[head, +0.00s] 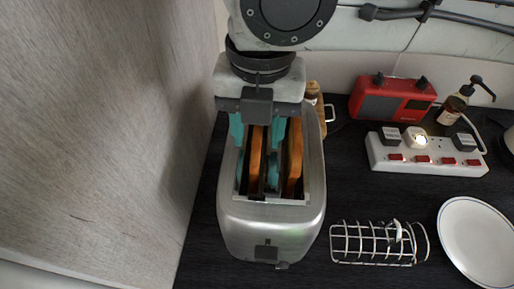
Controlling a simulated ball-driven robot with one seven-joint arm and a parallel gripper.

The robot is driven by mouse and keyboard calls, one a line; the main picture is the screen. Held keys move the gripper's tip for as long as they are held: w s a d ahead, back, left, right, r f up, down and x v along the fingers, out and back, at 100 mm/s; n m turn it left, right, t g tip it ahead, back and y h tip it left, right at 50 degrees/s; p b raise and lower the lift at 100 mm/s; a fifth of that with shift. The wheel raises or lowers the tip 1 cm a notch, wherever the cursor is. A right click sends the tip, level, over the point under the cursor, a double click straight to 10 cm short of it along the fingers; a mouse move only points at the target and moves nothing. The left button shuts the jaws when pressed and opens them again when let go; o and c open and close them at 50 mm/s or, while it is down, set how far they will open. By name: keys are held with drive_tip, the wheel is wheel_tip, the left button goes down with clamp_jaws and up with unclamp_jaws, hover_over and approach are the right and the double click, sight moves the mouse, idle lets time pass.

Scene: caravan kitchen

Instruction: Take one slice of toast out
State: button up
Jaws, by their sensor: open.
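A silver toaster (270,225) stands on the dark counter, its long slots pointing away from me. Two browned slices of toast stand upright in it, a left slice (256,150) and a right slice (294,160). My gripper (257,172) points down over the toaster with its teal fingers open. One finger is on the left side of the left slice, and the other is between the two slices. The fingers appear to reach down into the toaster opening; I cannot tell whether they touch the slice. The lower parts of the slices are hidden.
A wire toast rack (378,243) and a white plate (480,240) are to the right. Behind them are a white power strip (425,150), a red radio (392,100) and a pump bottle (453,105). A wooden panel (110,120) rises close on the left.

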drive_tip(key=shift+f, duration=0.5)
clamp_jaws()
